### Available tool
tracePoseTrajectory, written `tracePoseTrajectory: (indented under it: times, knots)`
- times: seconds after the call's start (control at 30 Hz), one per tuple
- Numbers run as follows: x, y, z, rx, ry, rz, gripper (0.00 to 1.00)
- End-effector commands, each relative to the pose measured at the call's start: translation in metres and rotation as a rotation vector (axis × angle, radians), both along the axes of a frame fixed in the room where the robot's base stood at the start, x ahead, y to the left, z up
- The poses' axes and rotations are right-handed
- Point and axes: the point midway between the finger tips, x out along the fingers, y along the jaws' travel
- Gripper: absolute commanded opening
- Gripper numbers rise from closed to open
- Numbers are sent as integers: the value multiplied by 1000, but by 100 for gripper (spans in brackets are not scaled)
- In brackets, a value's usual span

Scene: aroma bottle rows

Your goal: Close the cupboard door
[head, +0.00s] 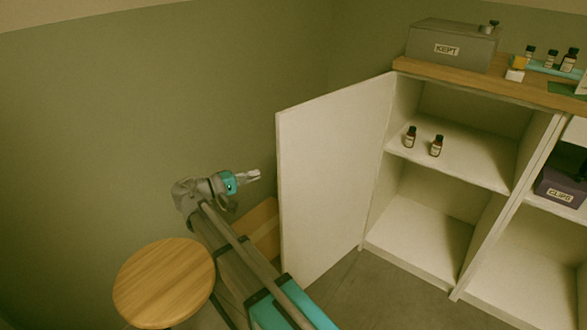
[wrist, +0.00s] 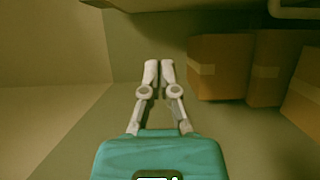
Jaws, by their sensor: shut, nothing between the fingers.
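The white cupboard door (head: 333,180) stands wide open in the head view, swung out to the left of the cupboard (head: 452,250). It hinges on the cupboard's left side. My gripper (head: 256,175) is to the left of the door, near its free edge, with a small gap in the picture; I cannot tell if they touch. In the wrist view my gripper (wrist: 158,72) has its fingers together with nothing between them. The cupboard's inside is in plain view, with two small brown bottles (head: 422,141) on its middle shelf.
A round wooden stool (head: 164,282) stands at the lower left. Cardboard boxes (wrist: 221,70) lie ahead and right in the wrist view; one box (head: 262,226) shows behind my arm. A grey box marked KEPT (head: 450,47) and several bottles are on the wooden top.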

Motion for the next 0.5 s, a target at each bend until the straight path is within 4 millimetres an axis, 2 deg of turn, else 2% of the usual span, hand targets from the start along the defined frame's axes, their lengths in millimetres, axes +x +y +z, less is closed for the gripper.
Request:
tracePoseTrajectory:
  times: [0.5]
  knots:
    - [2, -4, 0, 0, 0, 0, 0]
